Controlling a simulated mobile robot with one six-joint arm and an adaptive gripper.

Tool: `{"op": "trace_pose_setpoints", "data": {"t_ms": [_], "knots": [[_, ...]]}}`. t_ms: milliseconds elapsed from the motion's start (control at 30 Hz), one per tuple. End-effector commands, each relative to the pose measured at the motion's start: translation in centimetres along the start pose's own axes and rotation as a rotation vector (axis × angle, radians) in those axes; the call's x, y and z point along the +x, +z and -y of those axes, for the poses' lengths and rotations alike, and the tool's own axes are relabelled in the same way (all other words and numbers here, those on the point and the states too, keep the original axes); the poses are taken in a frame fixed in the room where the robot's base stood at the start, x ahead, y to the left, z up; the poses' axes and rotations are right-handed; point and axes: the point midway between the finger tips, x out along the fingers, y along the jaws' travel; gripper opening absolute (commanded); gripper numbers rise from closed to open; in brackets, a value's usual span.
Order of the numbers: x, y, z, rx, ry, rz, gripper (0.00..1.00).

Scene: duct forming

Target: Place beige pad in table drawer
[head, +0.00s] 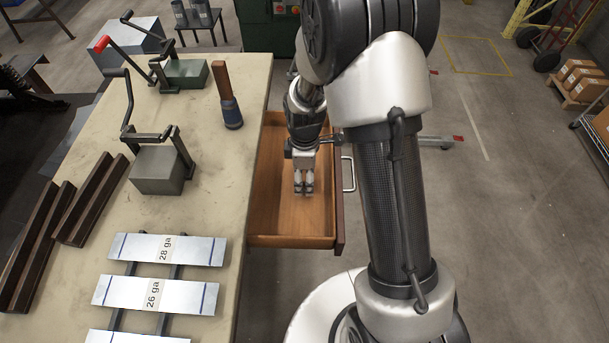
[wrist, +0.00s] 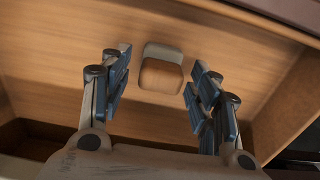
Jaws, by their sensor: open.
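The table drawer (head: 273,200) is pulled open at the right side of the workbench. My gripper (head: 304,190) is over the drawer, pointing down into it. In the wrist view my gripper (wrist: 158,84) is open, with its blue-padded fingers spread apart. A small block with a greyish-beige part and a brown part, seemingly the beige pad (wrist: 162,70), shows between the fingers against the wooden drawer floor (wrist: 60,65). Neither finger touches it. In the head view the block is hidden by my gripper.
The workbench (head: 225,170) holds labelled metal sheets (head: 165,250), dark angle bars (head: 90,210), two crank-handled devices and a wooden-handled tool (head: 227,100). The drawer's walls (wrist: 275,105) stand around my gripper. The rest of the drawer floor in view looks bare.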

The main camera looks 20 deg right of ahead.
Motion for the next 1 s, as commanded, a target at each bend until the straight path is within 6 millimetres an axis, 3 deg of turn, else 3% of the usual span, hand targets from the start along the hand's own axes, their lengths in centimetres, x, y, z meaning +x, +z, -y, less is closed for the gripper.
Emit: {"op": "trace_pose_setpoints", "data": {"t_ms": [400,767,867,1000], "knots": [[-8.4,0.0,-0.1,0.000,0.005,-0.002,0.56],[-12.9,0.1,0.2,0.025,0.012,-0.004,0.56],[-15.6,0.4,1.2,0.111,0.043,-0.017,0.56],[-21.0,1.5,4.3,0.330,0.109,-0.056,0.56]]}}
